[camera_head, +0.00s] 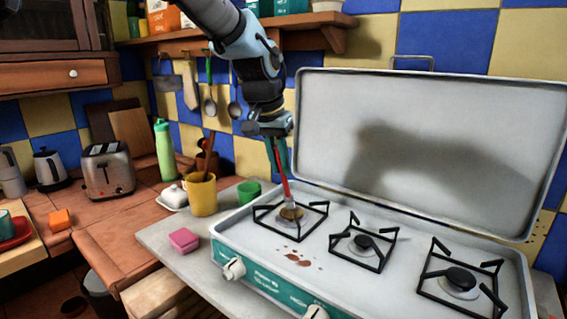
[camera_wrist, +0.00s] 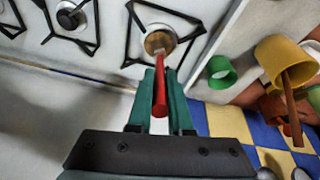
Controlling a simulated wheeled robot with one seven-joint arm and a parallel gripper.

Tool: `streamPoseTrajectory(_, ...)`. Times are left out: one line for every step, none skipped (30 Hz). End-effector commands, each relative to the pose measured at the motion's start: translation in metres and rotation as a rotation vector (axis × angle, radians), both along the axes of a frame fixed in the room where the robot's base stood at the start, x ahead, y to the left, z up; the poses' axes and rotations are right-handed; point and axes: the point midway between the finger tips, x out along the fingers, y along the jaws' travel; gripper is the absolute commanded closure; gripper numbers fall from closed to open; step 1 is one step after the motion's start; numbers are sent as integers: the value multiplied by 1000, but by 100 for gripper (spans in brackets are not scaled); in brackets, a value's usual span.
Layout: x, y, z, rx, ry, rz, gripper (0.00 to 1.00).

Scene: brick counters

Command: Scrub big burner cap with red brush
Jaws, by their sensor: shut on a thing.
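My gripper (camera_head: 277,155) is shut on the handle of the red brush (camera_head: 285,186). In the wrist view, the teal fingers of my gripper (camera_wrist: 160,72) pinch the red brush (camera_wrist: 160,95).
Black grates stand around the burners. Brown stains (camera_head: 298,260) mark the stove top. The raised lid (camera_head: 430,145) stands behind. A pink sponge (camera_head: 184,240), a yellow mug (camera_head: 202,195) and a green cup (camera_head: 249,193) are left of the stove.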

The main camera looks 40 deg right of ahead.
Motion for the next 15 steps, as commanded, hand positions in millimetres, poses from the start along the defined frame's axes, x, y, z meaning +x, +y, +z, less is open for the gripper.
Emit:
streamPoseTrajectory(2,1,-1,3,1,2,100)
streamPoseTrajectory(2,1,-1,3,1,2,100)
streamPoseTrajectory(3,1,-1,3,1,1,100)
streamPoseTrajectory(3,1,-1,3,1,1,100)
streamPoseTrajectory(2,1,-1,2,1,1,100)
streamPoseTrajectory(2,1,-1,2,1,1,100)
streamPoseTrajectory(1,1,-1,2,1,0,100)
streamPoseTrajectory(0,1,-1,2,1,0,100)
streamPoseTrajectory(-1,0,-1,2,1,0,100)
streamPoseTrajectory(-2,0,0,2,1,-1,100)
streamPoseTrajectory(-4,-1,0,2,1,-1,100)
streamPoseTrajectory(-5,-1,0,1,0,-1,100)
streamPoseTrajectory(-6,-1,0,1,0,-1,100)
streamPoseTrajectory(-7,-2,0,1,0,-1,100)
streamPoseTrajectory(-9,-2,0,1,0,-1,100)
